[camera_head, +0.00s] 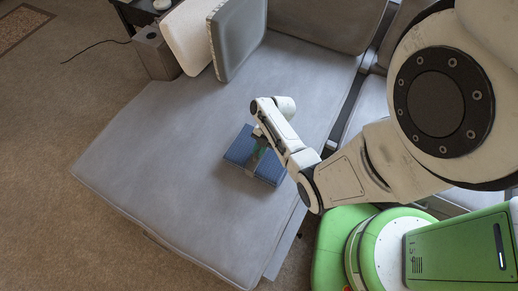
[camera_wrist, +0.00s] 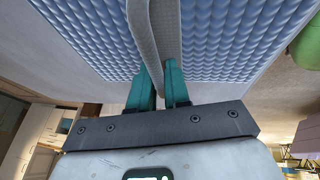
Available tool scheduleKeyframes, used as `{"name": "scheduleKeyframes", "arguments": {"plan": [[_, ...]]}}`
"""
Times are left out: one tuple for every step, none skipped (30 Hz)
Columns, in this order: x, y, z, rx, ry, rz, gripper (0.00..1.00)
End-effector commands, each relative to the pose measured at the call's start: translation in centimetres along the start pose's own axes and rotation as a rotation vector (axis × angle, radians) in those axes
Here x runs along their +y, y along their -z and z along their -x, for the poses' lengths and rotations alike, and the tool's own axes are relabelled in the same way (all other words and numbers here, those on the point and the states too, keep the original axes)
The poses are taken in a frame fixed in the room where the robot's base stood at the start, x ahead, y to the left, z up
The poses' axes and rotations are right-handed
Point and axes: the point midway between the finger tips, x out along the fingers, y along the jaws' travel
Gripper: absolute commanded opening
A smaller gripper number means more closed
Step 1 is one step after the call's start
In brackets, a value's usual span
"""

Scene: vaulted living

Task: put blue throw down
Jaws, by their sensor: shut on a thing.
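The blue throw (camera_head: 238,150) is a folded, knitted bundle with a grey band (camera_wrist: 153,40) around it. In the head view it is at the grey sofa seat (camera_head: 170,150), near the seat's right front side. I cannot tell whether it rests on the cushion or is held just above it. My gripper (camera_head: 258,155) is over the throw, at its band. In the wrist view the throw (camera_wrist: 230,35) fills the top, and the teal fingers of my gripper (camera_wrist: 160,85) are shut on the grey band.
A white cushion (camera_head: 190,38) and a grey cushion (camera_head: 238,35) stand at the seat's back left. A grey-brown box (camera_head: 154,52) is beside them, near a dark table (camera_head: 135,12). Carpet (camera_head: 60,100) lies open to the left. The seat left of the throw is clear.

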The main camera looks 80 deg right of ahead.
Motion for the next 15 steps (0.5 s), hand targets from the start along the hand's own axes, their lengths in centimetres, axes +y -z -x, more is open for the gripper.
{"name": "scheduleKeyframes", "arguments": {"plan": [[0.04, -0.06, -0.05, -0.001, -0.001, 0.001, 0.00], [0.01, -0.10, -0.15, -0.001, -0.001, 0.001, 0.00], [-0.05, -0.06, -0.19, 0.000, 0.000, 0.000, 0.18], [-0.04, -0.04, -0.15, 0.000, 0.000, 0.000, 0.21], [-0.04, -0.04, -0.14, 0.000, 0.000, 0.000, 0.24], [-0.05, -0.03, -0.15, 0.000, 0.000, 0.000, 0.28], [-0.05, -0.03, -0.15, 0.000, 0.000, 0.000, 0.31], [-0.05, -0.03, -0.15, 0.000, 0.000, 0.000, 0.34], [-0.05, -0.03, -0.15, 0.000, 0.000, 0.000, 0.38], [-0.05, -0.03, -0.14, 0.000, 0.000, 0.000, 0.41], [-0.05, -0.03, -0.14, 0.000, 0.000, 0.000, 0.42], [-0.05, -0.03, -0.14, 0.000, 0.000, 0.000, 0.42], [-0.05, -0.03, -0.14, 0.000, 0.000, 0.000, 0.42], [-0.05, -0.03, -0.14, 0.000, 0.000, 0.000, 0.42], [-0.05, -0.03, -0.14, 0.000, 0.000, 0.000, 0.42]]}}
